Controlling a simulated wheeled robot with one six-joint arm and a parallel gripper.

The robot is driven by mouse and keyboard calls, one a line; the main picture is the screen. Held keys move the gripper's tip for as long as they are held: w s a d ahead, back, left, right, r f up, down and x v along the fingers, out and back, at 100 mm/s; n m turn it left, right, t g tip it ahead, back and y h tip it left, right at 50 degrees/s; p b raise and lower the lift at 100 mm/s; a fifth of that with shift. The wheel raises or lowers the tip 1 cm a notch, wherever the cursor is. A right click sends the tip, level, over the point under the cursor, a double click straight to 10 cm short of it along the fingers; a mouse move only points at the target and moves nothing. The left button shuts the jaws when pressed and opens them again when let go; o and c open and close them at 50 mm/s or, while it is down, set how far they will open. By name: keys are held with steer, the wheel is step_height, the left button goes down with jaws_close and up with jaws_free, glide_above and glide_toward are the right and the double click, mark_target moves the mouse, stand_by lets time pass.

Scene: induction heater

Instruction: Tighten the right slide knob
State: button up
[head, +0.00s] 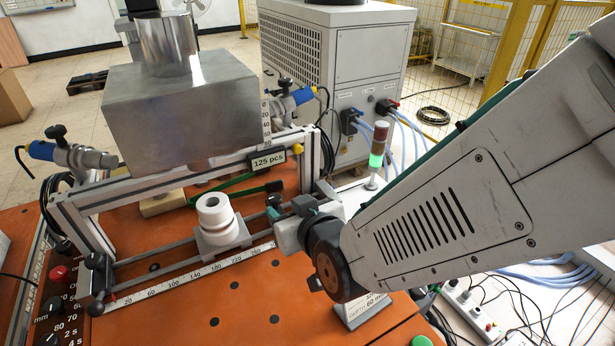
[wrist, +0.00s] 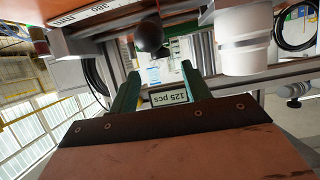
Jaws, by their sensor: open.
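The right slide knob is a dark round ball (wrist: 149,35) in the wrist view, at the end of the slide by the scale. In the head view a small dark knob (head: 273,200) shows at the right end of the slide rails, close to my gripper (head: 290,212) and partly crowded by it. In the wrist view the two green fingers of my gripper (wrist: 159,85) stand apart with nothing between them. The knob appears just past the fingertips, in line with the gap; I cannot tell whether they touch.
A white stacked cylinder (head: 215,212) sits on the slide's carriage, left of my gripper. A metal box (head: 180,95) stands above the aluminium frame (head: 200,170), which carries a "125 pcs" sign (head: 268,161). A signal lamp (head: 379,150) glows green behind my arm. The front orange tabletop (head: 215,300) is mostly clear.

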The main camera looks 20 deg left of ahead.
mark_target(276, 200)
steer(key=x, duration=0.5)
steer(key=shift+a+f, duration=0.15)
steer(key=c, duration=0.9)
steer(key=shift+c, duration=0.2)
